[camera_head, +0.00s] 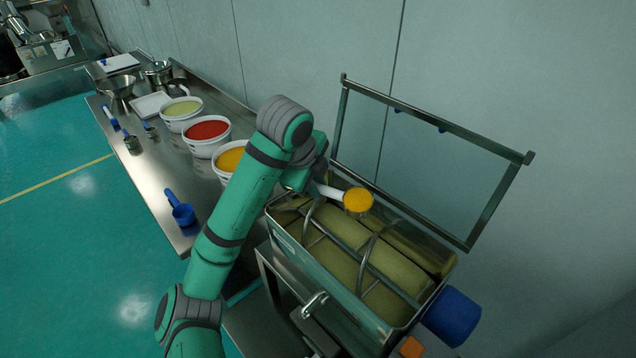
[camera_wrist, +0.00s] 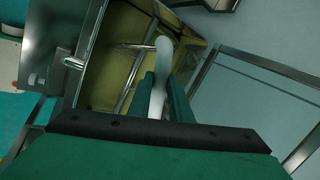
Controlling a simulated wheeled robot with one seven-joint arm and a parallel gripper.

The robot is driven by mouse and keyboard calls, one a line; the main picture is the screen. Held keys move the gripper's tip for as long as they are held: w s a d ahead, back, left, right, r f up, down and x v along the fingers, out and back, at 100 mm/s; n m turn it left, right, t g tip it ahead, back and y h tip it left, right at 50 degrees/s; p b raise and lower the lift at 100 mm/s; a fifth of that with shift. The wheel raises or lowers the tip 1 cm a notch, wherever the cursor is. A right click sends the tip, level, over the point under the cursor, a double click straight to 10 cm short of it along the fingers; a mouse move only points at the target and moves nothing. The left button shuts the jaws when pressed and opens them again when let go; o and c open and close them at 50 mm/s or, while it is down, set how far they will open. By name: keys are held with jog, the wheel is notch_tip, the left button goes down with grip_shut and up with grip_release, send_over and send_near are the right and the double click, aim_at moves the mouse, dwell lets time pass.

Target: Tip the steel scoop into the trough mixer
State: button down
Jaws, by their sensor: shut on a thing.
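The steel scoop (camera_head: 357,204) holds a yellow-orange load and sits above the open trough mixer (camera_head: 290,243), near its back wall. The scoop looks about level. My gripper (camera_head: 318,188) is shut on the scoop's white handle; the fingers are partly hidden by my arm in the head view. In the wrist view, my gripper (camera_wrist: 165,95) clasps the white handle (camera_wrist: 161,75) over the mixer's trough (camera_wrist: 95,75), and the scoop's bowl is not visible there. The trough holds a yellowish-green mass with curved metal mixing bars across it.
The mixer's framed lid (camera_head: 436,120) stands raised at the back right. A blue motor housing (camera_head: 453,316) is at its right end.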

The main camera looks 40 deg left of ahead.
jog(key=shift+d+f+t, duration=0.15)
jog(key=shift+t, duration=0.35)
jog(key=shift+d+t, duration=0.1)
jog(key=shift+t, duration=0.3)
jog(key=shift+s+d+f+t+y, duration=0.1)
jog(key=shift+s+f+t+y, duration=0.5)
jog(key=shift+t, duration=1.4)
jog(key=shift+s+d+f+t+y, duration=0.1)
jog(key=shift+s+f+t+y, duration=0.45)
jog(key=shift+t, duration=1.45)
jog(key=shift+s+f+t+y, duration=0.3)
jog(key=shift+f+t+y, duration=0.5)
jog(key=shift+t, duration=1.2)
jog(key=shift+f, duration=0.15)
